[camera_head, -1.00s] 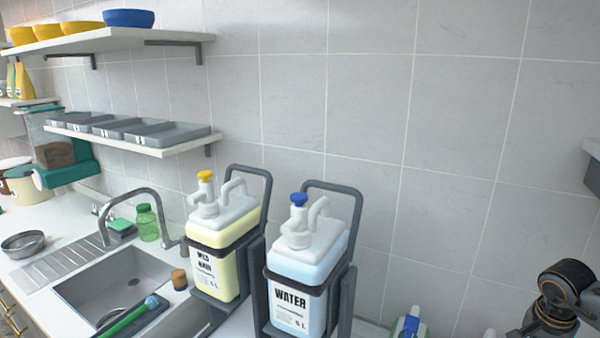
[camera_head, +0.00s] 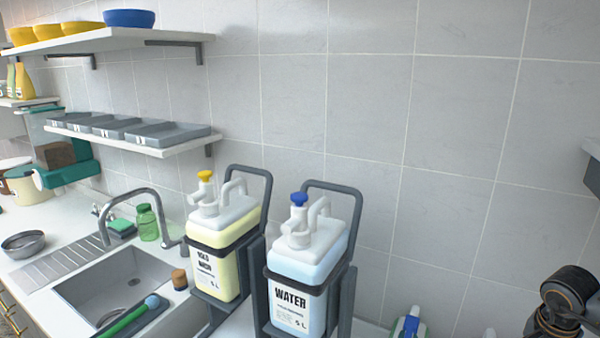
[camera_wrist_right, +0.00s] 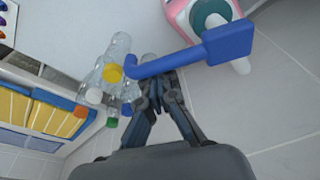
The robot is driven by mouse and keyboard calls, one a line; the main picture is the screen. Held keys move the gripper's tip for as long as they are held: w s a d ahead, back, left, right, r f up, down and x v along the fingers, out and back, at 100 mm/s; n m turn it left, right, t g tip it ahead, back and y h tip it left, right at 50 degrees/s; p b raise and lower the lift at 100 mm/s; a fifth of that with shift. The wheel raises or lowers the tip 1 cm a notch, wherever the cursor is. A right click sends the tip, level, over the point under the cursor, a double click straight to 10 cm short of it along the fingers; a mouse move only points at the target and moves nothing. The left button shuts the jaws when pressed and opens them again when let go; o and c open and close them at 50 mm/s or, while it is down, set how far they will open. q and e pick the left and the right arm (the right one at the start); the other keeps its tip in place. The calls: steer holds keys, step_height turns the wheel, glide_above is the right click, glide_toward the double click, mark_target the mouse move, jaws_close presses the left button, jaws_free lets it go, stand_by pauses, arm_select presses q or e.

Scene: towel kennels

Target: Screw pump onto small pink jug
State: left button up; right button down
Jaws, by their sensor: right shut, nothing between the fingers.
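In the right wrist view, a pink and white jug (camera_wrist_right: 178,10) is at the top, cut off by the frame edge, with a dark teal round part on it. A blue piece with a broad flat block (camera_wrist_right: 230,42) and a thin curved spout, looking like a pump head, lies across the view in front of the jug. Whether it is seated on the jug, I cannot tell. My right gripper (camera_wrist_right: 160,84) is shut and empty, its tips close to the blue spout. The small pink jug is not visible in the head view. My left gripper is in neither view.
Two racked dispensers, one yellow-topped (camera_head: 222,236) and one labelled WATER (camera_head: 307,258), stand by the wall. A sink (camera_head: 120,283) is left of them. Clear bottles (camera_wrist_right: 112,65) with coloured caps stand near my right gripper. A wall shelf (camera_head: 185,143) holds grey trays.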

steer(key=shift+s+a, duration=0.1)
steer(key=shift+s+a, duration=0.4)
stand_by(0.5)
steer(key=shift+s+a, duration=0.4)
steer(key=shift+a, duration=0.15)
steer(key=shift+a, duration=0.1)
steer(key=shift+s+a, duration=0.3)
steer(key=shift+a, duration=0.25)
steer(key=shift+s+a, duration=0.15)
steer(key=shift+a, duration=0.5)
